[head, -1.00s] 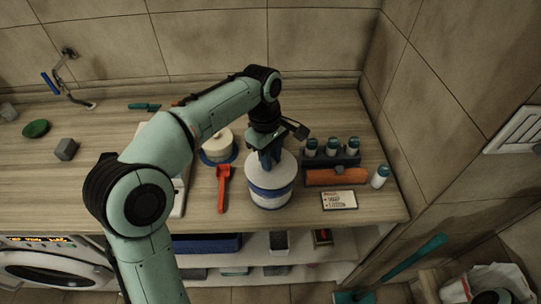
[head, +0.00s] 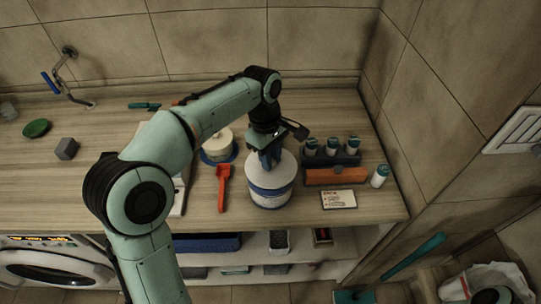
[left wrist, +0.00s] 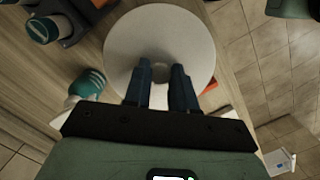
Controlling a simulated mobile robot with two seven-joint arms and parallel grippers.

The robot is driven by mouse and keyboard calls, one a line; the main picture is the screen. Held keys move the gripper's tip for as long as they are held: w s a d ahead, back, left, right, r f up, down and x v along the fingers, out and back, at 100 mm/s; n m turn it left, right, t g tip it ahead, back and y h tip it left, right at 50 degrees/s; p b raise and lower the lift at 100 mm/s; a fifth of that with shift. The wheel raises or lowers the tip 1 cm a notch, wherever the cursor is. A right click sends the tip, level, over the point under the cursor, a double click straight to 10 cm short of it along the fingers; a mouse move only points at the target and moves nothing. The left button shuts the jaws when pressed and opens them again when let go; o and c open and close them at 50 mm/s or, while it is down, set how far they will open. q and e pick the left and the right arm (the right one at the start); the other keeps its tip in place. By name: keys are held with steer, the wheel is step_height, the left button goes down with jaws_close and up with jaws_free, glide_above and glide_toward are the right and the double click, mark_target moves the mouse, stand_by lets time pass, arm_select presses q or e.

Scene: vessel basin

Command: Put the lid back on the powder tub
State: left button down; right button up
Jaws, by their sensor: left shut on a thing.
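The powder tub (head: 268,199) stands upright on the counter, white with a blue band. A round white lid (head: 284,165) is over its top. My left gripper (head: 268,162) points down at the lid's middle and is shut on its knob. In the left wrist view, the lid (left wrist: 190,35) is a pale disc, with the knob (left wrist: 160,72) between the dark fingers. The lid looks level on the tub, but I cannot tell whether it is fully seated.
A red scoop (head: 223,188) lies left of the tub. Behind it is a round container (head: 217,143). To the right are several teal-capped bottles in a dark rack (head: 330,158), an orange block (head: 336,176), a loose bottle (head: 379,176) and a card (head: 338,199). The counter's front edge is close.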

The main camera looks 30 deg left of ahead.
arm_select(q)
steer(key=shift+c, duration=1.8)
jaws_free()
steer(key=shift+r, duration=0.1)
steer(key=shift+r+p, duration=1.25)
steer(key=shift+r, duration=0.8)
steer(key=shift+r+p, duration=0.65)
steer(key=shift+r, duration=0.7)
arm_select(e)
steer(key=w+r, duration=0.5)
steer(key=shift+w+t, duration=0.15)
steer(key=shift+t, duration=0.25)
arm_select(q)
jaws_close()
steer(key=shift+f, duration=0.1)
